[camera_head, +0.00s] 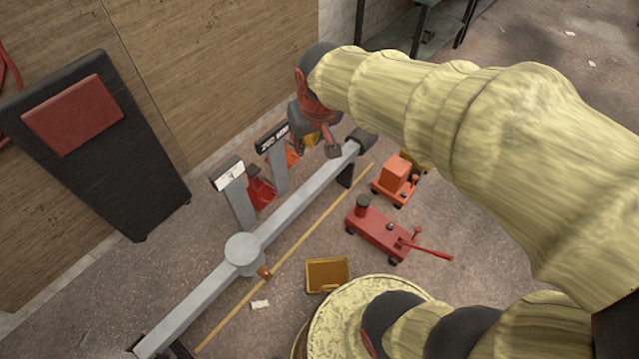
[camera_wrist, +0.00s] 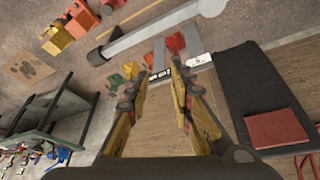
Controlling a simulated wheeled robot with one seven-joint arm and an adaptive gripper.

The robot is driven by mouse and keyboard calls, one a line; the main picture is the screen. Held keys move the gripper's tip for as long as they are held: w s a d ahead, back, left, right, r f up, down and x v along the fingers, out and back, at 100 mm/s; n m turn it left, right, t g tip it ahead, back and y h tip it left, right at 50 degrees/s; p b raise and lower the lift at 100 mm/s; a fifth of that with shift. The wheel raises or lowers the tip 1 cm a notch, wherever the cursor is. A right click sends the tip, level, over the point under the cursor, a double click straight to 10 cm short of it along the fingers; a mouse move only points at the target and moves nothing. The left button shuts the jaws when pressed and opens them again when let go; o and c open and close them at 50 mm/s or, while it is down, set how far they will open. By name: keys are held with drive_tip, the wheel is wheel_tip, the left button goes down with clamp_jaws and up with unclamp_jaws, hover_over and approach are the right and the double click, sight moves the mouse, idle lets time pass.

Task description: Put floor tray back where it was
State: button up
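The floor tray (camera_head: 313,284) is a small, shallow, yellow-orange open box. It rests on the floor at the lower middle of the head view, just in front of my round base, and looks empty. I do not make it out in the wrist view. My gripper (camera_head: 322,148) is raised above the far end of the grey beam, well away from the tray. In the wrist view my gripper (camera_wrist: 154,82) has its two fingers spread apart with nothing between them. It is open and empty.
A long grey beam (camera_head: 300,197) crosses the floor, with a yellow line (camera_head: 308,235) beside it. A red trolley jack (camera_head: 382,233) and an orange machine (camera_head: 395,174) stand to its right. A black creeper board (camera_head: 95,150) leans on the wall. A white scrap (camera_head: 260,305) lies left of the tray.

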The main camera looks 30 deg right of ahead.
drive_tip(key=s+a+r, duration=0.1)
drive_tip(key=s+a, duration=0.1)
drive_tip(key=s, duration=0.5)
drive_tip(key=s+a+r+n+t, duration=0.1)
drive_tip(key=s+a+r, duration=0.1)
drive_tip(key=s, duration=0.5)
drive_tip(key=shift+a+r+y, duration=0.3)
drive_tip(key=shift+a+y, duration=0.1)
drive_tip(key=shift+a, duration=0.2)
drive_tip(key=shift+r+p, duration=0.75)
drive_tip(key=shift+r, duration=0.05)
